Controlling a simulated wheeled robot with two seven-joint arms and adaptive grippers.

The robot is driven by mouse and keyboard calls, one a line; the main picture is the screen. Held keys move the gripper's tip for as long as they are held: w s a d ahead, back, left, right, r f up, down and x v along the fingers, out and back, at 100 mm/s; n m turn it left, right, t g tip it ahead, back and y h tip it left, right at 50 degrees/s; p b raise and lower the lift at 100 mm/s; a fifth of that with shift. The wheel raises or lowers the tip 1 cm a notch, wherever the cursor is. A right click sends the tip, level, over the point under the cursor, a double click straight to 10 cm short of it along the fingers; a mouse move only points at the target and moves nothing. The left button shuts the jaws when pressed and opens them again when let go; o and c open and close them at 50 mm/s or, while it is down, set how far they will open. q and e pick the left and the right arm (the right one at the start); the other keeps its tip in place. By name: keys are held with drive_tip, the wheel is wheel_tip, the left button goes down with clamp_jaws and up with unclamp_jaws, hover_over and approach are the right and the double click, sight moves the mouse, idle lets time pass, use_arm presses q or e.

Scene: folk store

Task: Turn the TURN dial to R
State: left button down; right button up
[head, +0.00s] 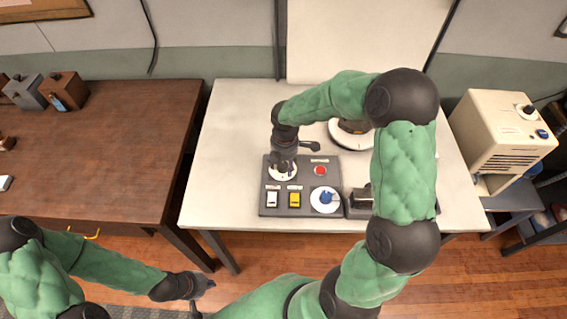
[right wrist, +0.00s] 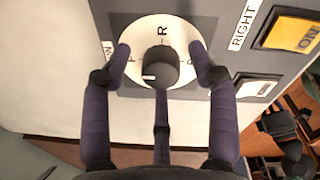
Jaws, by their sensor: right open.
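The dial in the right wrist view has a black knob (right wrist: 160,67) on a round white plate (right wrist: 150,30). An R stands at the top of the plate, with partly hidden letters at its left and right. The knob's white mark faces left, away from the R. My right gripper (right wrist: 161,62) is open, its fingers on both sides of the knob and apart from it. In the head view my right gripper (head: 284,168) is over the white dial plate and hides the knob. My left gripper (head: 203,296) is open and empty, low in front of the table.
The dark control panel (head: 309,178) lies on a white table (head: 230,130). It also carries a red button (head: 320,170), a white switch (head: 272,198), a yellow switch (head: 294,199) and a blue knob (head: 326,198). A brown table (head: 120,140) stands left.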

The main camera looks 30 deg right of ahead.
drive_tip(key=c, duration=1.1)
drive_tip(key=shift+m, duration=0.7)
drive_tip(key=shift+c, duration=0.2)
drive_tip(key=m, duration=0.7)
drive_tip(key=shift+m+b, duration=0.3)
drive_tip(key=shift+b, duration=0.05)
drive_tip(key=m, duration=0.4)
drive_tip(key=shift+s+a+h+b, duration=0.1)
drive_tip(key=shift+h+b, duration=0.2)
drive_tip(key=shift+b, duration=0.1)
drive_tip(key=shift+m+g+b, duration=0.3)
drive_tip(key=shift+m, duration=2)
drive_tip(key=shift+s+a+f, duration=0.1)
